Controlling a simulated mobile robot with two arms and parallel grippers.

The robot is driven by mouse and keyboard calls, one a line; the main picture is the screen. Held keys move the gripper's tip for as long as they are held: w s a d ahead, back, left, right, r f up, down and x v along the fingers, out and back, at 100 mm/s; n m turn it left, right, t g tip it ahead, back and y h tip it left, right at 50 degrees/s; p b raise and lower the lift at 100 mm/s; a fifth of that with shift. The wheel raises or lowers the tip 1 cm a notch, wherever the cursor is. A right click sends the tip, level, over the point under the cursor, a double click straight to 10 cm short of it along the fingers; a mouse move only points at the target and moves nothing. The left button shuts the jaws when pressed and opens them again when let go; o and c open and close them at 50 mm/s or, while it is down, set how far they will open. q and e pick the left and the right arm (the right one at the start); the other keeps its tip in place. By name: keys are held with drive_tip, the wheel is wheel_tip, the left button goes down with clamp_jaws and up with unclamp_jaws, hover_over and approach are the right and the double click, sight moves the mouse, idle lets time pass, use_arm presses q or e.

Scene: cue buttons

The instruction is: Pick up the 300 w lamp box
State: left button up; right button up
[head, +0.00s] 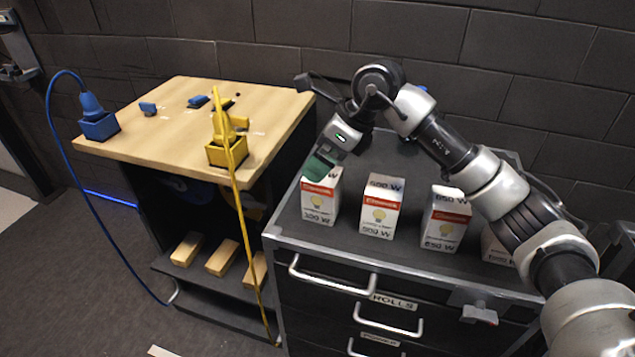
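My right gripper (318,170) comes in from the right and points down at the top of this box. Its green finger part overlaps the box's upper edge in the picture. Whether the fingers are open or closed on the box is hidden. My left gripper is not in view.
A 500 W box (380,208), a 650 W box (445,220) and another box (497,248), partly behind my arm, stand to the right. A wooden-topped table (180,150) with a blue plug (97,118) and a yellow plug (226,140) is at left.

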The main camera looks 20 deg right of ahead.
sight(329, 175)
drive_tip(key=shift+w+d+r+h, duration=0.2)
drive_tip(key=shift+d+h, duration=0.15)
drive_tip(key=shift+d, duration=0.25)
drive_tip(key=shift+w+d+r+h, duration=0.2)
drive_tip(key=shift+d+h, duration=0.15)
drive_tip(key=shift+d, duration=0.25)
drive_tip(key=shift+w+d, duration=0.15)
drive_tip(key=shift+d, duration=0.2)
drive_tip(key=shift+h, duration=0.3)
drive_tip(key=x, duration=0.4)
drive_tip(key=shift+a+f+p, duration=0.1)
drive_tip(key=shift+f+p, duration=0.2)
drive_tip(key=shift+p, duration=0.1)
drive_tip(key=p+x, duration=0.1)
drive_tip(key=x, duration=0.3)
drive_tip(key=shift+f, duration=0.4)
drive_tip(key=shift+a+f, duration=0.15)
drive_tip(key=shift+f, duration=0.3)
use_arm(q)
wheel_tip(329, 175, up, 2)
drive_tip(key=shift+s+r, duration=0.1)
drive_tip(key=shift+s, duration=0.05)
use_arm(e)
drive_tip(key=c, duration=1)
